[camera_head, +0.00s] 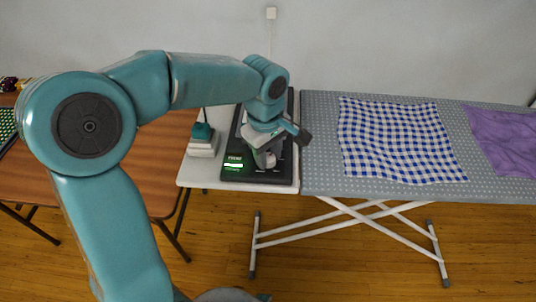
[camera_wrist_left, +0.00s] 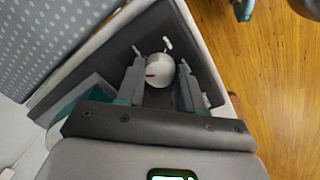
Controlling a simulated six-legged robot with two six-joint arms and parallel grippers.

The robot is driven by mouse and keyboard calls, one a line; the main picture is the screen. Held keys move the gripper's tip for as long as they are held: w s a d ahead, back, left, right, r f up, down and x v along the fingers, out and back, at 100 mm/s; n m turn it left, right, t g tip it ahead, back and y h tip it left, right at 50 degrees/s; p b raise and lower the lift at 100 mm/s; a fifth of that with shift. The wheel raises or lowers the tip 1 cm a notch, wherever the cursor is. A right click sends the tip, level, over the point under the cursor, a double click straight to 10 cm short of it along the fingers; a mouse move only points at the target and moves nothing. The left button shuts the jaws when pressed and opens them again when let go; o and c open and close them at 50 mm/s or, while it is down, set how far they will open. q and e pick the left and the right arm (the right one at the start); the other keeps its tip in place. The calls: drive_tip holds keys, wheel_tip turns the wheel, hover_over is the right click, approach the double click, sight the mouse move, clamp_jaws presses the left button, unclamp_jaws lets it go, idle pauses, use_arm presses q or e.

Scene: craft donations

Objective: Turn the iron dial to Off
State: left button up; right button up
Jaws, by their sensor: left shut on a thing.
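The iron dial (camera_wrist_left: 160,70) is a round pale knob with a red mark, seen in the left wrist view on a dark panel. White marks lie on the panel beside it. My left gripper (camera_wrist_left: 160,82) has one finger on each side of the dial and is shut on it. In the head view my left gripper (camera_head: 267,157) reaches down onto the dark iron station (camera_head: 232,173), and mostly hides the dial there. A lit green display shows on the station's front left. I cannot read the dial's setting. My right gripper is not in view.
A teal and white item (camera_head: 203,142) stands on the white table (camera_head: 190,175) left of the station. To the right, the ironing board (camera_head: 320,180) bears a blue checked cloth (camera_head: 395,140) and a purple cloth (camera_head: 508,140). A brown table (camera_head: 150,180) is at left.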

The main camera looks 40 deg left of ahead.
use_arm(q)
drive_tip(key=n+b, duration=0.1)
drive_tip(key=n, duration=0.2)
drive_tip(key=shift+f, duration=0.1)
drive_tip(key=shift+n+b, duration=0.35)
drive_tip(key=shift+n, duration=1.35)
drive_tip(key=o, duration=1)
drive_tip(key=shift+o, duration=0.2)
wheel_tip(320, 180, up, 16)
drive_tip(key=p, duration=0.3)
drive_tip(key=shift+s+d+r, duration=0.2)
drive_tip(key=shift+s+r, duration=0.05)
drive_tip(key=shift+s, duration=0.15)
drive_tip(key=shift+s, duration=0.1)
